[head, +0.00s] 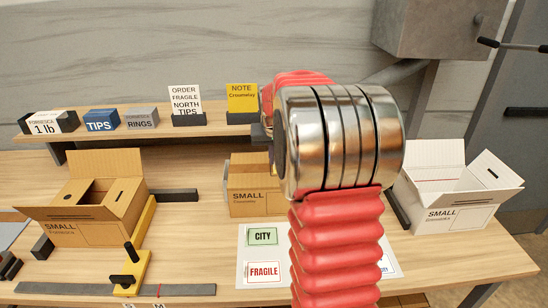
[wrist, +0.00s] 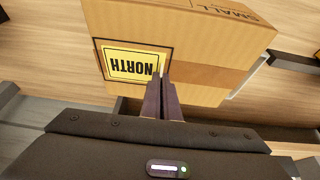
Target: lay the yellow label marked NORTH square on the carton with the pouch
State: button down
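The yellow label marked NORTH (wrist: 135,65) shows in the wrist view, inside a black-outlined square on the brown carton (wrist: 215,45). Its edges run about parallel to the outline. Whether it touches the carton all over I cannot tell. My gripper (wrist: 162,76) has its two dark fingers close together at one corner of the label, with a thin pale sliver between the tips. They look shut on the label's edge. In the head view, the middle carton (head: 255,203) marked SMALL stands behind my arm, which hides its right part and my gripper.
Open cartons stand at left (head: 85,225) and right (head: 455,210). A shelf behind holds small boxes, a white card stand (head: 185,100) and a yellow note (head: 241,97). A white sheet (head: 255,292) with CITY and FRAGILE labels lies in front. A yellow clamp (head: 130,272) stands at left.

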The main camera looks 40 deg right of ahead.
jog(key=c, duration=2.5)
grip_release()
jog(key=o, duration=0.5)
jog(key=v, duration=1.3)
jog(key=shift+s+a+r, duration=0.1)
jog(key=shift+a+r, duration=0.05)
jog(key=shift+r, duration=0.15)
